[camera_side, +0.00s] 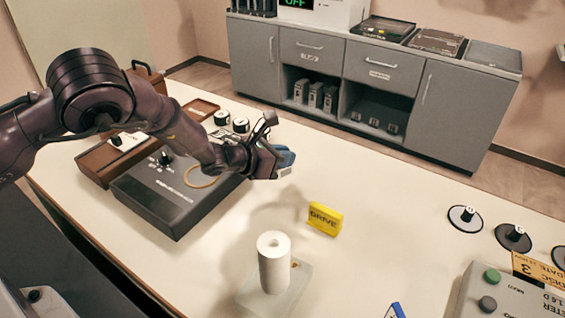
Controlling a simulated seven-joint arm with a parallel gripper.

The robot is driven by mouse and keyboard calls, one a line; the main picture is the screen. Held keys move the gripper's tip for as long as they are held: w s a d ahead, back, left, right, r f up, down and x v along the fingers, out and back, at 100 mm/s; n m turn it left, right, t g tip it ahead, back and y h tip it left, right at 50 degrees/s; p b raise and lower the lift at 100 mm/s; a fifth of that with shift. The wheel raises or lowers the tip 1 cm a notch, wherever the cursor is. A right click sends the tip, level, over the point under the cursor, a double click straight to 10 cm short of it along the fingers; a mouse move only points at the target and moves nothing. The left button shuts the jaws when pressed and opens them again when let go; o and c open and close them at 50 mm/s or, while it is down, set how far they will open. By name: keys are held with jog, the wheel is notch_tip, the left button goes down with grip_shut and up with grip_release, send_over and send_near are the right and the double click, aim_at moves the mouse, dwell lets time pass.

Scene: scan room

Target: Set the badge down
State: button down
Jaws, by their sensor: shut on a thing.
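My gripper (279,163) is above the table, just right of the dark control box. It is shut on a small blue and pale piece, which I take to be the badge (286,157). The fingers hide part of it, and no lettering on it can be read. The piece is held clear of the white tabletop (375,220).
A dark box with a knob (178,190) lies under my arm. A yellow block (325,219) and a white cylinder (274,262) on a clear plate stand in front. Round black-knobbed discs (513,238) and a grey meter (510,295) are at the right. The table's middle right is clear.

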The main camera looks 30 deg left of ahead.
jog(key=shift+f, duration=1)
jog(key=shift+f, duration=0.15)
jog(key=c, duration=1.1)
grip_release()
jog(key=shift+r, duration=0.2)
jog(key=v, duration=1.2)
